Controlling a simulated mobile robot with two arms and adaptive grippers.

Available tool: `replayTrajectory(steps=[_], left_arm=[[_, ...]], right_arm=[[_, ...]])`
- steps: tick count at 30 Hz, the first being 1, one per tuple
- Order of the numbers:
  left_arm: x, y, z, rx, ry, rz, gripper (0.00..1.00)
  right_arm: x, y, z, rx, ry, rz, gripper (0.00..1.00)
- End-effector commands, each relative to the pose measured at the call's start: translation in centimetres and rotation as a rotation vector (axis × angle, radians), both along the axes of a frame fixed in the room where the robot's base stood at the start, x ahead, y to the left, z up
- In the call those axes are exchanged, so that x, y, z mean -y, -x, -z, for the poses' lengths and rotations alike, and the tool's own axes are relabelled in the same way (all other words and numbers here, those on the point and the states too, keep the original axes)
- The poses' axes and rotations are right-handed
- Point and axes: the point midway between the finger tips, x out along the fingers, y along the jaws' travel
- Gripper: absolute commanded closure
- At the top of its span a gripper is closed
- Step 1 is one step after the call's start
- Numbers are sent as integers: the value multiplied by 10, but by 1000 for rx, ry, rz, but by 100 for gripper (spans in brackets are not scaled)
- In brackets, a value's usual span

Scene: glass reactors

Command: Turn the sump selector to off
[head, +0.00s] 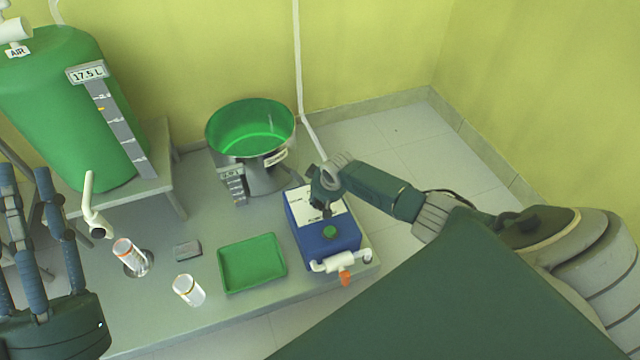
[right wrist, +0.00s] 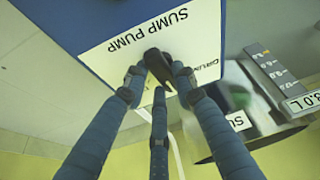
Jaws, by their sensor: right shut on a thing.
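The sump pump (head: 343,234) is a blue box with a white top label, on the grey platform at the right. In the right wrist view its label (right wrist: 185,30) reads "SUMP PUMP". The sump selector is a dark knob (right wrist: 157,66) on that label. My right gripper (head: 325,199) is over the pump's top; in the right wrist view its blue fingers (right wrist: 158,83) are shut around the knob. The knob's exact pointing direction is partly hidden by the fingers. My left gripper (head: 32,215) is at the left edge, fingers up and apart, with nothing between them.
A green-rimmed sump vessel (head: 250,128) stands behind the pump. A green tank (head: 60,110) stands at left.

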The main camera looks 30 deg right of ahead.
Motion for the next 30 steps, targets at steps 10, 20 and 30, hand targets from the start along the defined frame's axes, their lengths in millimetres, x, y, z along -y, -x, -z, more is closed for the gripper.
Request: replayTrajectory(steps=[10,20,30], left_arm=[[2,-37,61,-311,-88,-17,60],[1,-43,83,-402,-113,-22,60],[1,-43,83,-403,-114,-23,60]], right_arm=[[-2,-2,-3,6,-2,85,100],[-2,-2,-2,6,-2,110,100],[-2,-2,-2,7,-2,111,100]])
